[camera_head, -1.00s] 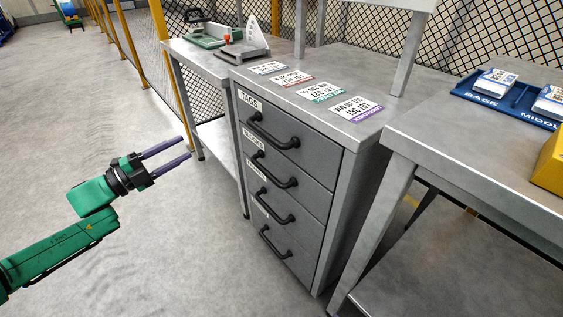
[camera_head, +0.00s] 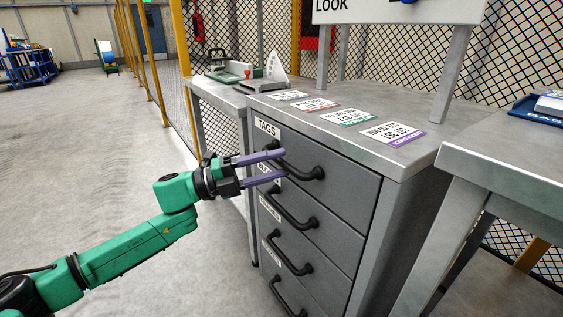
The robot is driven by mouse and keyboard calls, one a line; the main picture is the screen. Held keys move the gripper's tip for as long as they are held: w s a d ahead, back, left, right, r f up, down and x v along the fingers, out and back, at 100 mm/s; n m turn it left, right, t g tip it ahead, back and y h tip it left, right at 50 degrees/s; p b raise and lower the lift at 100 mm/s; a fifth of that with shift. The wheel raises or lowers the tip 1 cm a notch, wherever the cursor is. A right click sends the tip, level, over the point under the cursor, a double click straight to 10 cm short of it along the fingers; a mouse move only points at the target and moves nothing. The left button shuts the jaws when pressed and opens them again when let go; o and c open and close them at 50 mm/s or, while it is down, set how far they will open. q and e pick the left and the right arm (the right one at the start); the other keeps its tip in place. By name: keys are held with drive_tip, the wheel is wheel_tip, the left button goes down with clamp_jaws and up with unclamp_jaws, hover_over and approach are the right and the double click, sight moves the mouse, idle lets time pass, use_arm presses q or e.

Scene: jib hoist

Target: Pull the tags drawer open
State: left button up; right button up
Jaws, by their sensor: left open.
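The tags drawer (camera_head: 345,180) is the top drawer of a grey cabinet, with a white TAGS label (camera_head: 267,128) at its upper left. It looks shut. Its black bar handle (camera_head: 303,168) runs across the front. My left gripper (camera_head: 284,164) is open, with its two purple fingers pointing right at the left part of this handle, one higher and one lower. I cannot tell whether the fingers touch the handle. They partly cover the handle's left end and the label below. My right gripper is not in view.
Several lower drawers with black handles (camera_head: 291,212) sit beneath. Lot cards (camera_head: 347,117) lie on the cabinet top. A metal table (camera_head: 500,150) with a blue tray (camera_head: 540,108) stands at right. Open floor (camera_head: 90,150) lies to the left.

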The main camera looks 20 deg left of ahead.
use_arm(q)
drive_tip(key=shift+x, duration=0.9)
clamp_jaws()
drive_tip(key=shift+f, duration=0.1)
idle(0.6)
